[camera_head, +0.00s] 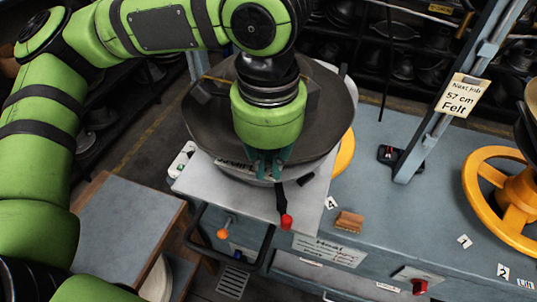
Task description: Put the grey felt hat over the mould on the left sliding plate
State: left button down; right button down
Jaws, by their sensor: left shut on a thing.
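The grey felt hat (212,135) shows as a wide, dark grey round brim over the left sliding plate (240,200), a light grey metal plate on the bench. My left gripper (266,171) is shut on the near edge of the brim, pointing down. My left wrist and forearm cover the hat's middle, so its crown is hidden. A paler round edge shows just under the near brim. The mould cannot be made out beneath the hat, and I cannot tell whether the hat rests on it. My right gripper is not in view.
A red-tipped lever (286,221) stands at the plate's front. A wooden brush (349,221) lies on the bench. A steel post with a tag (462,95) and a yellow handwheel (480,185) stand to the right. A grey-topped side table (125,225) is at the left.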

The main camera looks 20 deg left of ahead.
pick_arm(q)
jog(key=shift+f, duration=0.25)
dwell(0.5)
jog(key=c, duration=1.2)
grip_release()
notch_tip(320, 180, up, 12)
jog(key=shift+s, duration=0.1)
